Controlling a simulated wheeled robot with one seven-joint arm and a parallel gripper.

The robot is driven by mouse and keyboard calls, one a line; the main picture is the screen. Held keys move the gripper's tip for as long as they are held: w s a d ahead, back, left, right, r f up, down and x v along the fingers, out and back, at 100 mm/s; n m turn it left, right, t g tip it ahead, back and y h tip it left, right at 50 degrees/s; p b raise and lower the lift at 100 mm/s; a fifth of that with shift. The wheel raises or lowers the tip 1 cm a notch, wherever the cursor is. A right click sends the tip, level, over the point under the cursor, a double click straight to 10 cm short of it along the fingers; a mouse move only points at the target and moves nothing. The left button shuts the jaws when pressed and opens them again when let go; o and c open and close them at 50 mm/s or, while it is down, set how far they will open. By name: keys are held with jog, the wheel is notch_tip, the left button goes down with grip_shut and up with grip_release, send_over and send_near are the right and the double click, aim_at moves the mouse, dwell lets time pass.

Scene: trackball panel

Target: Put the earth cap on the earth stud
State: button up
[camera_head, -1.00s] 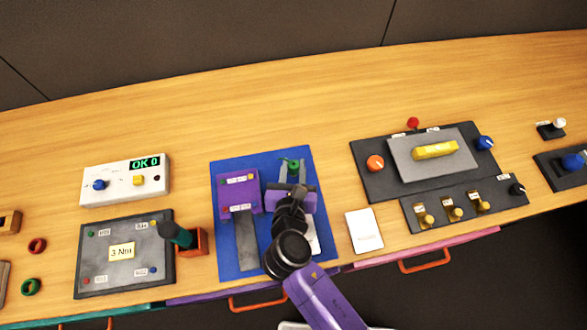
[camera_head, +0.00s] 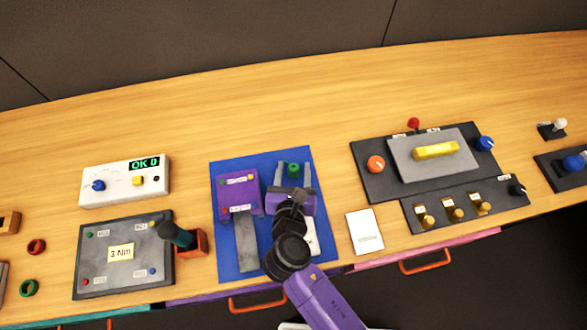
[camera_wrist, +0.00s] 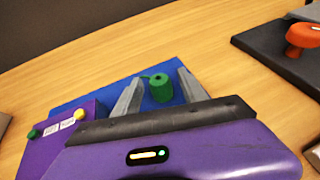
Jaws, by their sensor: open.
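A green cylindrical cap (camera_head: 293,169), likely the earth cap, stands upright on the blue mat (camera_head: 227,163). In the wrist view this green cap (camera_wrist: 161,90) has a dark spot on its top and a small green stub at its left. My gripper (camera_head: 294,165) is open, its two grey fingers on either side of the cap with visible gaps. Whether a stud lies under the cap is hidden. A purple block (camera_head: 236,192) left of my gripper bears small coloured studs, a green one (camera_wrist: 33,134) and a yellow one (camera_wrist: 80,115) among them.
A white box reading OK 0 (camera_head: 115,185) and a grey 3 Nm plate (camera_head: 100,270) stand at left, with a dark-handled tool (camera_head: 175,235) beside the plate. A dark panel with knobs (camera_head: 372,185) is at right. The table behind the mat is clear.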

jog(key=v, duration=1.2)
jog(key=shift+r, duration=0.1)
